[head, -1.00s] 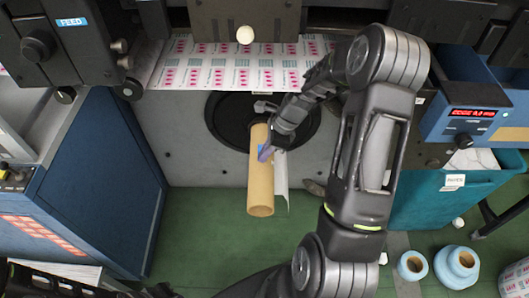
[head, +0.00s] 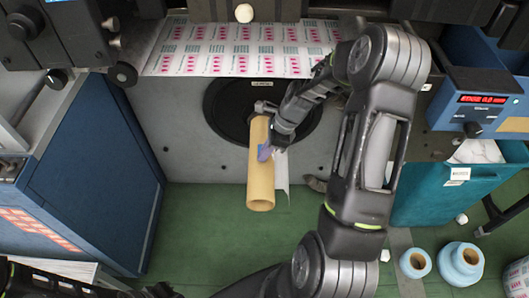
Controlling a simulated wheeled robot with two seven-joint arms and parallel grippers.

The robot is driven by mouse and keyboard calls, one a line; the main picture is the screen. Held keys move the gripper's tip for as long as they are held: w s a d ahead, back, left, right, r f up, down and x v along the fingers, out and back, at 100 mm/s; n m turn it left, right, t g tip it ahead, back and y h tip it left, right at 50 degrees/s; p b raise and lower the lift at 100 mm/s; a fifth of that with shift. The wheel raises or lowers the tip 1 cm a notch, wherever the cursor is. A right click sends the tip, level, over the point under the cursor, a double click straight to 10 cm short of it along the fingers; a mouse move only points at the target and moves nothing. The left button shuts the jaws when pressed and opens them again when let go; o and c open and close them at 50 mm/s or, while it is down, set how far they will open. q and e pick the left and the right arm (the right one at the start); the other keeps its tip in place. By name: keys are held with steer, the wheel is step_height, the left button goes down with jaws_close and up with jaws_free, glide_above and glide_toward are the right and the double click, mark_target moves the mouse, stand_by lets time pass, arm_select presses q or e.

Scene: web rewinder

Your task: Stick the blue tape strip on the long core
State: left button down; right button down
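The long core (head: 261,183) is a tan cardboard tube. It sticks out toward me from a dark round hub in the machine's grey panel. A small blue tape strip (head: 259,148) shows against the core's upper side, partly hidden by my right gripper. My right gripper (head: 265,153) reaches in from the right, its purplish fingertips at the strip and the core. Whether the fingers are open or shut is too small to tell. At the lower left only a dark part of my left arm shows; its gripper is out of the picture.
A printed web (head: 240,60) spans the machine above the core. A white sheet (head: 282,172) hangs beside the core's right side. A blue cabinet (head: 95,180) stands left, a teal bin (head: 430,195) right. Blue rolls (head: 460,262) stand on the green floor (head: 200,225).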

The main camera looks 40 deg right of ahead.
steer(key=shift+f, duration=0.1)
stand_by(0.4)
steer(key=c, duration=1.7)
jaws_free()
steer(key=shift+p+v, duration=0.45)
steer(key=shift+v, duration=3.45)
